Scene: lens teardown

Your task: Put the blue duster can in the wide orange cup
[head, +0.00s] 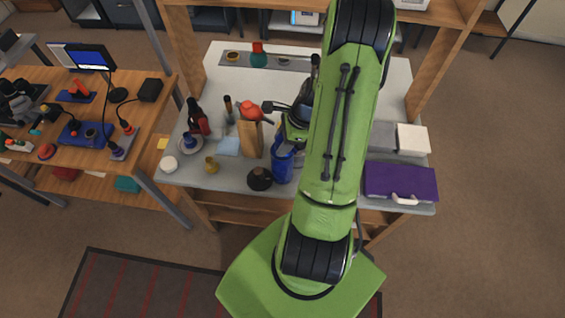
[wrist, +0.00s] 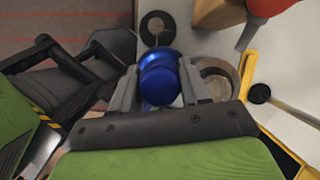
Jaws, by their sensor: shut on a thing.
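The blue duster can (wrist: 160,78) is between the two fingers of my gripper (wrist: 160,92) in the wrist view, with its rounded blue top facing the camera. In the head view the tall blue can (head: 282,160) shows beside my green arm, over the front part of the bench. My gripper is shut on it; the arm hides most of the gripper in the head view. A round, open-topped brownish vessel (wrist: 222,70) is partly hidden behind the right finger in the wrist view. I cannot tell whether it is the wide orange cup; no cup is clearly orange.
A purple case (head: 400,182) lies at the right. A small brass vessel (head: 211,165) and white dish (head: 169,163) are at the left.

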